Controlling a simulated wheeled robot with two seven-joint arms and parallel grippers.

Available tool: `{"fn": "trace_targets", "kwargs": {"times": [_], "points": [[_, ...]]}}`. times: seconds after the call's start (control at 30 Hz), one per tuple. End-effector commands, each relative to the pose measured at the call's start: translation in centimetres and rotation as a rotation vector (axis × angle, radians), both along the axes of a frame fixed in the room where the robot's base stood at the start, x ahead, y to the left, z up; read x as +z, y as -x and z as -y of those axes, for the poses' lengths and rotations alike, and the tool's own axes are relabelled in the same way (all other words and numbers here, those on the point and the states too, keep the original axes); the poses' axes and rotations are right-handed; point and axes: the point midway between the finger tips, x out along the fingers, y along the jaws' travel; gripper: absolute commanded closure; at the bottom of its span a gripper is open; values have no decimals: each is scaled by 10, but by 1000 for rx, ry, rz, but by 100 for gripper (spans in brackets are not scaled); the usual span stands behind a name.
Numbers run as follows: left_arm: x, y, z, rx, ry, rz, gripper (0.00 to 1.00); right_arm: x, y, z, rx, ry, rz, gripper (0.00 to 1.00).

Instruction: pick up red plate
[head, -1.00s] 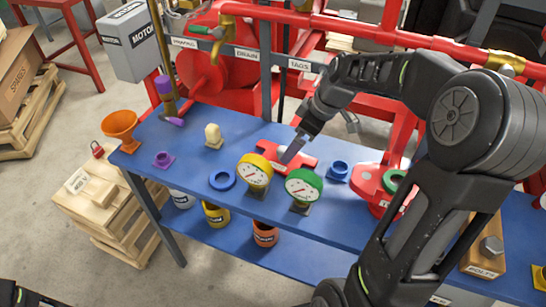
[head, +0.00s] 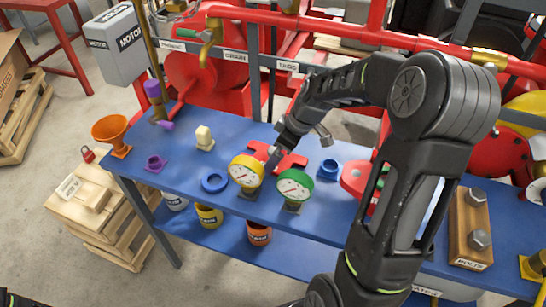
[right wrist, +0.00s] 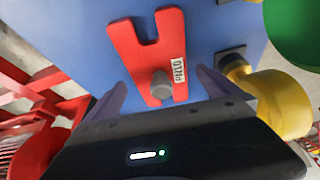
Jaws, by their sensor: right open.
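The red plate (head: 291,161) lies on the blue bench top behind the two gauges, partly hidden by my right gripper (head: 274,156). In the right wrist view the red plate (right wrist: 150,50) has a notch at its far end, a white label and a grey knob (right wrist: 161,85). My right gripper (right wrist: 162,92) is open. Its two fingers stand apart on either side of the plate's near part and the knob, with nothing held between them. I cannot tell how far the fingertips are above the bench. My left gripper is not in view.
A yellow gauge (head: 246,171) and a green gauge (head: 295,187) stand close in front of the plate. A blue ring (head: 214,180) and a blue fitting (head: 328,169) are nearby. Red pipes (head: 380,38) and a labelled rail run behind the blue bench (head: 185,165).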

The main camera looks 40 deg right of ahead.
Motion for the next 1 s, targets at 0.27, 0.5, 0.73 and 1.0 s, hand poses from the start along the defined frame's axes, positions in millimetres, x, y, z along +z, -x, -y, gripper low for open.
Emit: {"fn": "trace_targets", "kwargs": {"times": [0.27, 0.5, 0.73, 1.0], "points": [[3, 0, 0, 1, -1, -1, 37, -18, -6, -3, -1, 0, 0, 0], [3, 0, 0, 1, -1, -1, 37, -17, -6, -3, -1, 0, 0, 0], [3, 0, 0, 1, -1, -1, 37, -17, -6, -3, 0, 1, 0, 0], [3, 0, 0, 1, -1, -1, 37, -17, -6, -3, -1, 0, 0, 20]]}}
